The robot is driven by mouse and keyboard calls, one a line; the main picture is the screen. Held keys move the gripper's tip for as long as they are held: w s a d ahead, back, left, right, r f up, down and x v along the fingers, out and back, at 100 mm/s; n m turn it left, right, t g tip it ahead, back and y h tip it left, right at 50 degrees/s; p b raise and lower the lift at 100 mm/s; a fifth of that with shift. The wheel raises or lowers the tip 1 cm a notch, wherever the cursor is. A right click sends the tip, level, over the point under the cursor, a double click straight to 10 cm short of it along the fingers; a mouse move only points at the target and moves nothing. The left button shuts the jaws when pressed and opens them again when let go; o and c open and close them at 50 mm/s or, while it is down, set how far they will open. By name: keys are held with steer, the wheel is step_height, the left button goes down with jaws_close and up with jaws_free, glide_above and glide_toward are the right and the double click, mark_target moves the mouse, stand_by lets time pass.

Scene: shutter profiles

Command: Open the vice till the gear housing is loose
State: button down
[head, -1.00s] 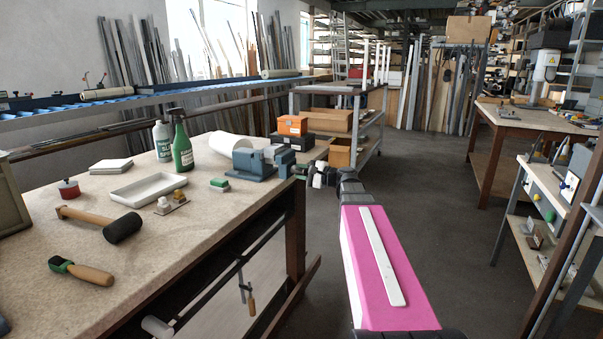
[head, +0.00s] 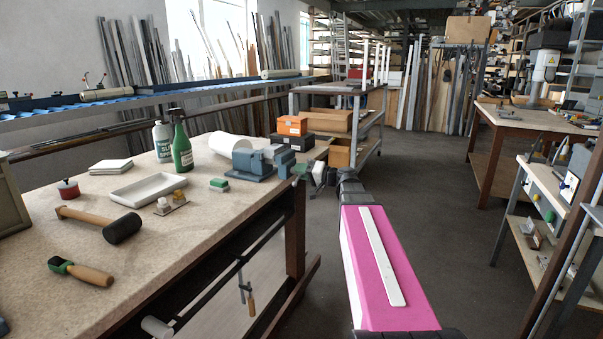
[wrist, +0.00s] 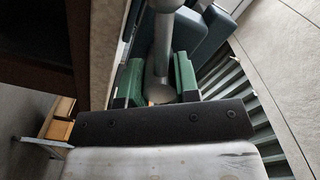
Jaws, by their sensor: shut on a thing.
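The blue-grey vice (head: 256,164) stands at the right corner of the workbench. A lighter grey piece (head: 272,151) shows between its jaws, perhaps the gear housing, but it is too small to make out. My gripper (head: 301,170) is at the vice's right end, just off the bench edge. In the wrist view my gripper's green finger pads (wrist: 157,86) are on both sides of a grey bar with a round end, the vice handle (wrist: 161,55). They are shut on it. Part of the vice's blue body (wrist: 213,35) shows beyond.
A shelf trolley (head: 340,105) stands behind the vice. The floor (head: 430,190) to the right is clear.

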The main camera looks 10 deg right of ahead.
steer(key=n, duration=0.3)
steer(key=shift+n, duration=2.1)
steer(key=c, duration=0.8)
jaws_free()
steer(key=shift+a, duration=0.1)
steer(key=shift+c, duration=0.2)
steer(key=v, duration=1)
steer(key=shift+s+d, duration=0.2)
steer(key=shift+d, duration=0.1)
